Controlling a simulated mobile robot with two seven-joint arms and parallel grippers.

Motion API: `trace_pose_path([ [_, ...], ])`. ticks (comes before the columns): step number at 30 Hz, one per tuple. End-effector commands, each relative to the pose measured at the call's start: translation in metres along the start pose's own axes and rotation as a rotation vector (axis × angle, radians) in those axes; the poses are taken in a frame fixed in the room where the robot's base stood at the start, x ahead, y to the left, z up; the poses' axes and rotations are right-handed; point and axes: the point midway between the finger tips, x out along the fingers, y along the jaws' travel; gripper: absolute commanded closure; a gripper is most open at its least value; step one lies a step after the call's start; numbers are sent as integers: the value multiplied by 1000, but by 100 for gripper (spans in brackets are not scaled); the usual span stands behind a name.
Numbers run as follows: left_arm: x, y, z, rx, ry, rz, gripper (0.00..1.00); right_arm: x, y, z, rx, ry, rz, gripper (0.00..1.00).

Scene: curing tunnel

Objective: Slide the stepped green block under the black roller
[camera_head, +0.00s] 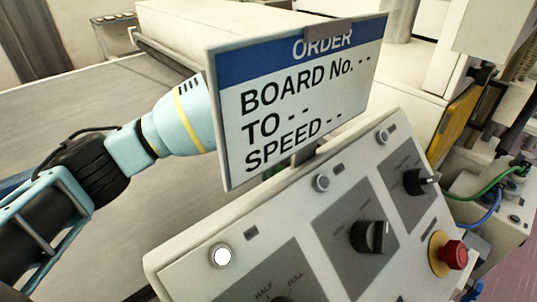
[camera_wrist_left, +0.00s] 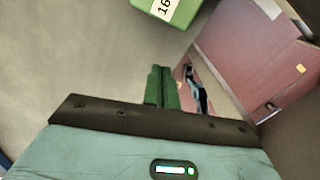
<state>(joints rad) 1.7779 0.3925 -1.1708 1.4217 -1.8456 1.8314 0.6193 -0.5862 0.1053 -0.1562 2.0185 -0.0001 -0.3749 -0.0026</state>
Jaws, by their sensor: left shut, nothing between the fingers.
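In the left wrist view, part of a green block (camera_wrist_left: 172,8) with a white number label shows at the top edge; the rest is out of frame, so its steps cannot be made out. My left gripper (camera_wrist_left: 162,68) has its two green fingers together, with nothing between them, apart from the block. In the head view my left arm reaches in from the left and its gripper is hidden behind the order sign. A dark roller (camera_head: 168,56) lies across the belt at the back. My right gripper is not in view.
The order sign (camera_head: 290,100) stands above the control panel (camera_head: 190,243), which has knobs and a red stop button (camera_head: 454,254). The grey belt surface (camera_head: 60,115) is clear at left. Cables and a machine housing stand at right.

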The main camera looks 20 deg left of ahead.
Motion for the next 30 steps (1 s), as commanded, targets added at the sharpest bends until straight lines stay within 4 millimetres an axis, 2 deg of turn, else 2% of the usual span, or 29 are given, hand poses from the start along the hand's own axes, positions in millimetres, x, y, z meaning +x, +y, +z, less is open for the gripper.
trace_pose_path([
  [5,35,0,-1,-1,2,0,100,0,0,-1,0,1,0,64],
  [9,31,0,17,-1,-1,0,100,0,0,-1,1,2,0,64],
  [15,30,0,33,-1,-2,0,100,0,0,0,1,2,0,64],
  [30,30,0,40,1,-2,1,100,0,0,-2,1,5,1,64],
])
